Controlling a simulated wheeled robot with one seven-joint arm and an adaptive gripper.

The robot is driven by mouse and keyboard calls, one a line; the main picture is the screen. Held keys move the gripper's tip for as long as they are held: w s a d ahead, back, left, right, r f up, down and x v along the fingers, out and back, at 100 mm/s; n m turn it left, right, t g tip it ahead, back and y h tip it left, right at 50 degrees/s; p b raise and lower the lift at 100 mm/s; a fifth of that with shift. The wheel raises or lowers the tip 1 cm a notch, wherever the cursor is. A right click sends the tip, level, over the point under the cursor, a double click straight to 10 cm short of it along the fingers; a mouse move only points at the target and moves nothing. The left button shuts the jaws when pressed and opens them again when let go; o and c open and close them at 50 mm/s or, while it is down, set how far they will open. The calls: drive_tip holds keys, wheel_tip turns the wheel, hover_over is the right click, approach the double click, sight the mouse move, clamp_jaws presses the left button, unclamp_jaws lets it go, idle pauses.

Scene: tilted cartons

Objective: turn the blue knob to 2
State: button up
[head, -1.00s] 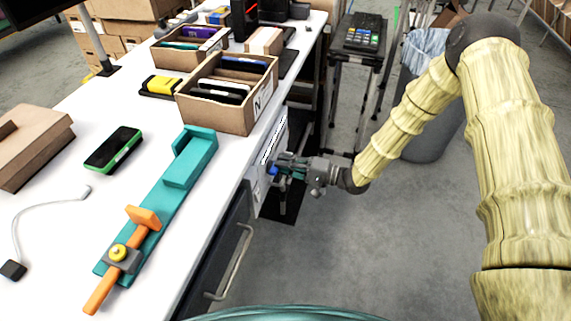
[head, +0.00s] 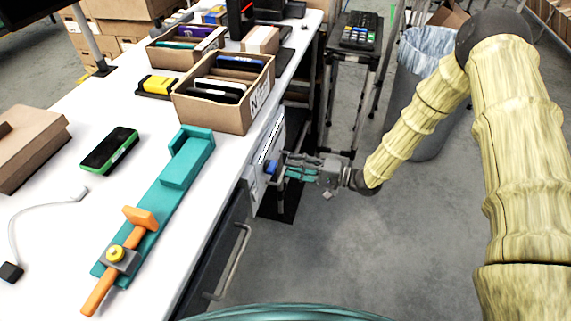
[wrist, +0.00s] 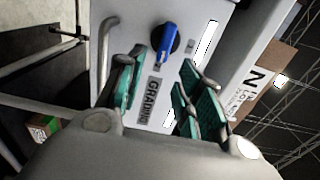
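The blue knob (head: 270,167) sits on a pale panel (head: 265,145) on the side of the white workbench. In the wrist view the knob (wrist: 167,43) has a blue lever on a dark round base. Its lever points down and slightly left there; I cannot read a 2 or which mark it points to. My gripper (head: 285,166) is close to the panel, right of the knob and apart from it. In the wrist view my gripper (wrist: 163,78) is open and empty, its teal-padded fingers either side of and below the knob.
A label reading GRADING (wrist: 154,100) is below the knob in the wrist view. A metal handle (wrist: 106,55) stands out left of it. A carton (head: 226,104) is on the bench above the panel. A grey bin (head: 425,95) stands behind my arm.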

drive_tip(key=v, duration=0.7)
drive_tip(key=shift+d, duration=0.3)
drive_tip(key=shift+s, duration=0.1)
